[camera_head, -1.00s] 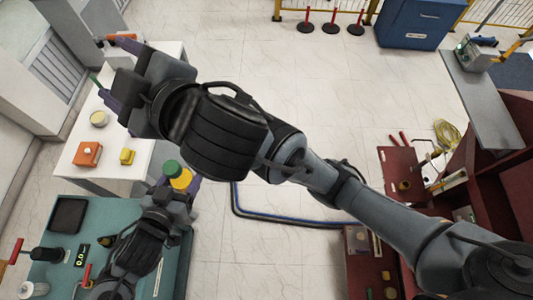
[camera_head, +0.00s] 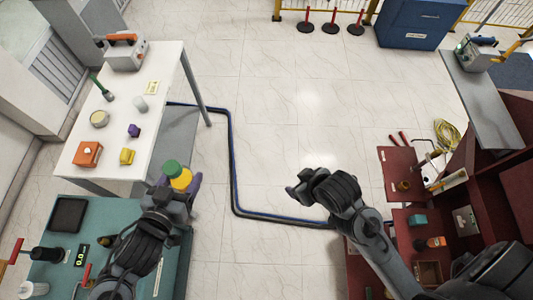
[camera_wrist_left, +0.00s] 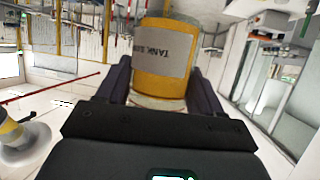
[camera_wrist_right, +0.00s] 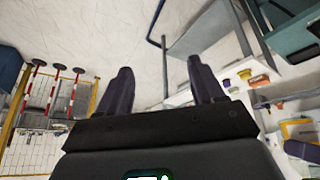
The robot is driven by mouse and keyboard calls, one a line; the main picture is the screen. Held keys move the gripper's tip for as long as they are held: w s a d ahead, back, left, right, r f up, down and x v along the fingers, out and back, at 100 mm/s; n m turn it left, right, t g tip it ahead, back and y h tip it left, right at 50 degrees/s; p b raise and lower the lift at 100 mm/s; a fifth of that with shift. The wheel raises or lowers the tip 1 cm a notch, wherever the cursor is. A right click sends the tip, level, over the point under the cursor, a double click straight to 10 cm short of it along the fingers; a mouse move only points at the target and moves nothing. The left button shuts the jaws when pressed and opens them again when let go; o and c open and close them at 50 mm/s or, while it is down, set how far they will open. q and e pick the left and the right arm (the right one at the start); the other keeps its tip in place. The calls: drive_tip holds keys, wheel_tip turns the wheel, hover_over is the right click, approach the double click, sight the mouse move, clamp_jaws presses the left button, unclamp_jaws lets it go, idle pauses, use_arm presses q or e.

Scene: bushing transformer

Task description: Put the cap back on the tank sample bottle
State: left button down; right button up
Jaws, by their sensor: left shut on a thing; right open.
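The tank sample bottle (camera_head: 181,181) is yellow, with a green cap (camera_head: 171,167) seen on its top in the head view. My left gripper (camera_head: 178,187) is shut around the bottle and holds it near the corner of the teal bench.
The white table (camera_head: 160,70) holds an orange box (camera_head: 87,153), a yellow piece (camera_head: 127,156), a small purple piece (camera_head: 134,130) and a device with an orange handle (camera_head: 125,55). The teal bench (camera_head: 120,212) is at lower left. Red equipment (camera_head: 400,170) stands right.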

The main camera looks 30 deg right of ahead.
drive_tip(key=s+f+g, duration=0.2)
drive_tip(key=s+f, duration=0.3)
drive_tip(key=s, duration=0.1)
drive_tip(key=shift+s, duration=0.3)
